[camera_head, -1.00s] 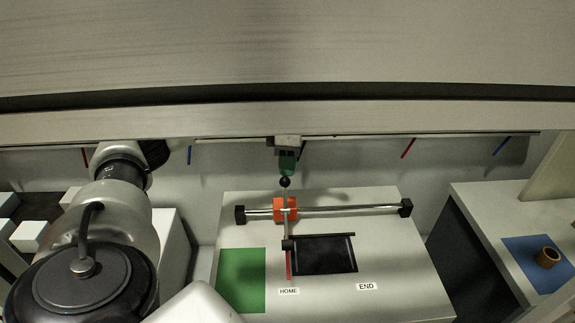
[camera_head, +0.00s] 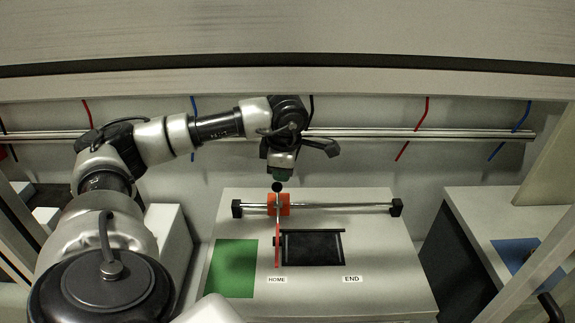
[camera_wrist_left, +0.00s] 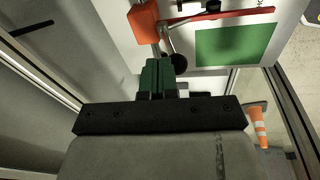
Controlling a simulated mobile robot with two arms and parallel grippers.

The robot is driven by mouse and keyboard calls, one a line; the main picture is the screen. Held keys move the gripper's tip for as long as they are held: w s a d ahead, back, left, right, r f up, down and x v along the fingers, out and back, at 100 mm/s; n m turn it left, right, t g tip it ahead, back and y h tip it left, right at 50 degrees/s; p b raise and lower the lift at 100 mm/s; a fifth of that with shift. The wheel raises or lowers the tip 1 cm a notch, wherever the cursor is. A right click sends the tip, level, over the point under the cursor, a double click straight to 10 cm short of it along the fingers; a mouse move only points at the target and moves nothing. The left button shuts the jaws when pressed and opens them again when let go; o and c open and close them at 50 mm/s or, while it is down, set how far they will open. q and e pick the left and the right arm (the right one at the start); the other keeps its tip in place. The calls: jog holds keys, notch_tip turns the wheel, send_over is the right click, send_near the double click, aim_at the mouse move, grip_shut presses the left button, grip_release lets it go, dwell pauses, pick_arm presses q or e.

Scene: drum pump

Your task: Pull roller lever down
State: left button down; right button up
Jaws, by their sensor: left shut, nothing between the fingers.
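The roller lever is a thin rod with a black ball knob (camera_head: 277,186) at its upper end, by the orange block (camera_head: 278,204) on the metal rail. A red bar (camera_head: 276,245) runs from the block towards the HOME label. My left gripper (camera_head: 281,176) has green fingertips, shut with nothing between them, close above the knob. In the left wrist view, the fingers (camera_wrist_left: 158,72) point at the lever, and the knob (camera_wrist_left: 180,63) is just beside their tips. I cannot tell whether they touch. My right gripper is not in view.
The rail (camera_head: 340,207) ends in black blocks on the white bench. A green pad (camera_head: 231,268) and a black recessed plate (camera_head: 312,248) lie in front. A blue pad (camera_head: 520,255) is on the right bench. The cabinet's front panel (camera_head: 290,35) spans the top.

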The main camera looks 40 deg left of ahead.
pick_arm(q)
jog(key=shift+s+f+y, duration=0.3)
jog(key=shift+s, duration=0.15)
jog(key=shift+s+d, duration=0.2)
jog(key=shift+d, duration=0.15)
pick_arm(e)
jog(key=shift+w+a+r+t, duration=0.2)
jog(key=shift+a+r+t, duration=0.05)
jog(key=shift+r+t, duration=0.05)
pick_arm(q)
jog(key=shift+s+d+f, duration=0.1)
jog(key=shift+f, duration=0.05)
jog(key=shift+w+r, duration=0.2)
jog(key=shift+r, duration=0.15)
notch_tip(320, 180, up, 12)
jog(key=w+p, duration=0.1)
jog(key=p, duration=0.3)
jog(key=shift+d+p, duration=0.3)
jog(key=shift+p, duration=0.05)
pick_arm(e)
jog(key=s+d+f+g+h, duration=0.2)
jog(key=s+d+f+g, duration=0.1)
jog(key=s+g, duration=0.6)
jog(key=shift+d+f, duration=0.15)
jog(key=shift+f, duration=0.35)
